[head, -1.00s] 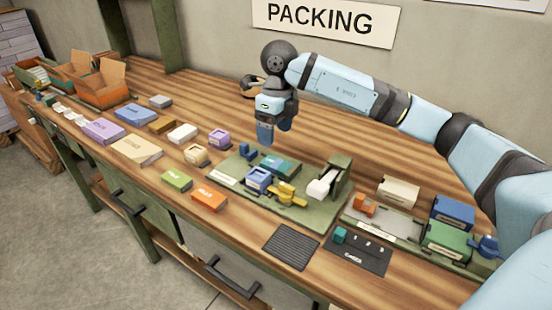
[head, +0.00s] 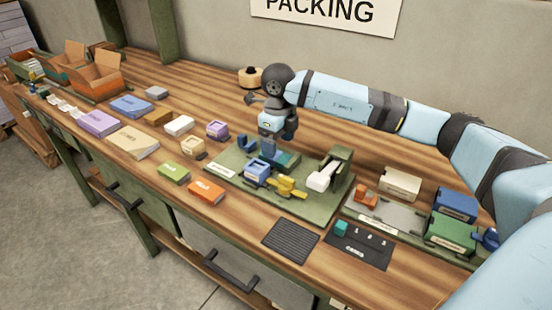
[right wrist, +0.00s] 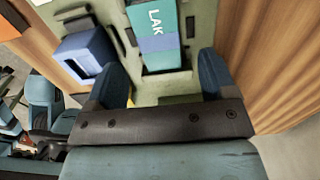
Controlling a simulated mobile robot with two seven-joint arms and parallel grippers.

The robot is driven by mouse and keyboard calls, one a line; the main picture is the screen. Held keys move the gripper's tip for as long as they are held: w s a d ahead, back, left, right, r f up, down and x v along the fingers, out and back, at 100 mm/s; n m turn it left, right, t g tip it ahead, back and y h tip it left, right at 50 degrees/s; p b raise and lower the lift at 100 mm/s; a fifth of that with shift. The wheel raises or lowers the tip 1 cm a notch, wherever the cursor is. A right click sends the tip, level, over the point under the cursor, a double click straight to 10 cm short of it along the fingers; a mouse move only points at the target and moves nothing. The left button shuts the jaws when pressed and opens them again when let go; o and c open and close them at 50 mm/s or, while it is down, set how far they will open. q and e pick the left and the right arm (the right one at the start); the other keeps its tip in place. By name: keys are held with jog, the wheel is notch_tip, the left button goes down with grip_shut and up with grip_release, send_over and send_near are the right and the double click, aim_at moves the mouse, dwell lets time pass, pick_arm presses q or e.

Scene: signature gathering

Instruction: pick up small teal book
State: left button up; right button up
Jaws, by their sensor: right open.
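The small teal book lies on the green board (head: 310,211) on the workbench; in the head view my gripper hides most of it. In the right wrist view the book (right wrist: 157,22) shows white letters reading "LAK" and a bluish band at its near end. My right gripper (head: 272,153) points down just above the book. In the right wrist view its open fingers (right wrist: 160,72) stand to either side of the line of the book, with nothing between them. I cannot tell the exact height of the fingertips. My left gripper is not in view.
A blue box-like piece (head: 257,173) and a yellow piece (head: 287,187) stand close in front on the board. Orange (head: 206,191) and green (head: 174,172) books lie left. Bare wood lies behind the board.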

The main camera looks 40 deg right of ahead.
jog(key=f, duration=0.4)
jog(key=shift+w+a+f, duration=0.1)
jog(key=shift+w+f, duration=0.05)
jog(key=shift+w, duration=0.1)
jog(key=c, duration=1.1)
